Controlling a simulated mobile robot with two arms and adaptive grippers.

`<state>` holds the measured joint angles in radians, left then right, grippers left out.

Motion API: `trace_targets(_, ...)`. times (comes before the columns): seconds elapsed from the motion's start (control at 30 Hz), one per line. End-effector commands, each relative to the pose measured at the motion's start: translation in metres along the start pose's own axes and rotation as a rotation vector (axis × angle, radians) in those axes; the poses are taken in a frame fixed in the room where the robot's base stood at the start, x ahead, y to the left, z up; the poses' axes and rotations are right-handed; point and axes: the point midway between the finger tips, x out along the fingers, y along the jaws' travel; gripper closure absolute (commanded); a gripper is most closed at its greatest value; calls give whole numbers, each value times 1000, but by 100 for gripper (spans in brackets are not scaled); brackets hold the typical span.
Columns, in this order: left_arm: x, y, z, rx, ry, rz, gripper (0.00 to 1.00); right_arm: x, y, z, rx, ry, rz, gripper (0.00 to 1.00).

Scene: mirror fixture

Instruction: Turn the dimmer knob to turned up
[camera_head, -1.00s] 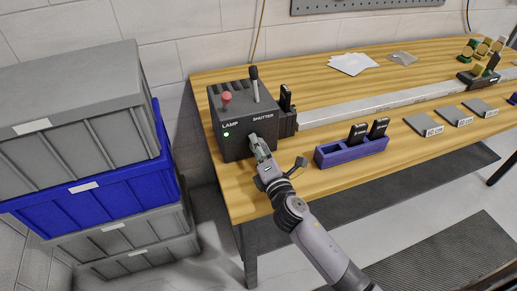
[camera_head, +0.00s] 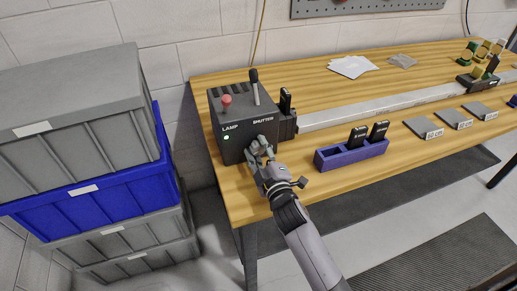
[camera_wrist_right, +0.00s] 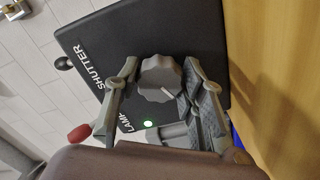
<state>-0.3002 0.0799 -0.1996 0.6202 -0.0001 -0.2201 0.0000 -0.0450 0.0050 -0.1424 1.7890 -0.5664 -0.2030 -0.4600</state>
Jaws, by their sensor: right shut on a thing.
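The dimmer knob (camera_wrist_right: 160,76) is a grey, scalloped knob with a white pointer line, on the front face of the black lamp box (camera_head: 231,147). In the right wrist view it sits between the two fingers of my right gripper (camera_wrist_right: 163,78). The right gripper (camera_head: 259,148) is shut on the knob, at the lower right of the box front in the head view, where the fingers hide the knob. A green light (camera_head: 226,138) glows on the box near the word LAMP. My left gripper is not in view.
The box carries a red button (camera_head: 226,99) and a black shutter lever (camera_head: 255,85). A blue holder (camera_head: 350,156) with black pieces stands to the right, and a metal rail (camera_head: 390,105) runs behind. Stacked crates (camera_head: 85,100) stand left of the wooden table.

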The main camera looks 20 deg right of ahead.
Motion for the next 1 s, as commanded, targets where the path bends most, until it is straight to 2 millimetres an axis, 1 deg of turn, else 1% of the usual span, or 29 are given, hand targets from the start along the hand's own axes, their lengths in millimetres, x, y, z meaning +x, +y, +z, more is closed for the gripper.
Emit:
trace_targets(0.2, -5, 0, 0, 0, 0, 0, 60, 0, 0, 0, 164, -2, -1, 91)
trace_targets(0.43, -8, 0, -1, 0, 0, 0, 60, 0, 0, 1, 279, -3, -1, 91)
trace_targets(0.7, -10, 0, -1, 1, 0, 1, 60, 0, -1, 1, 336, -2, -1, 91)
trace_targets(1.0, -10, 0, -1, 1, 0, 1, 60, 0, -1, 1, 343, -2, -1, 91)
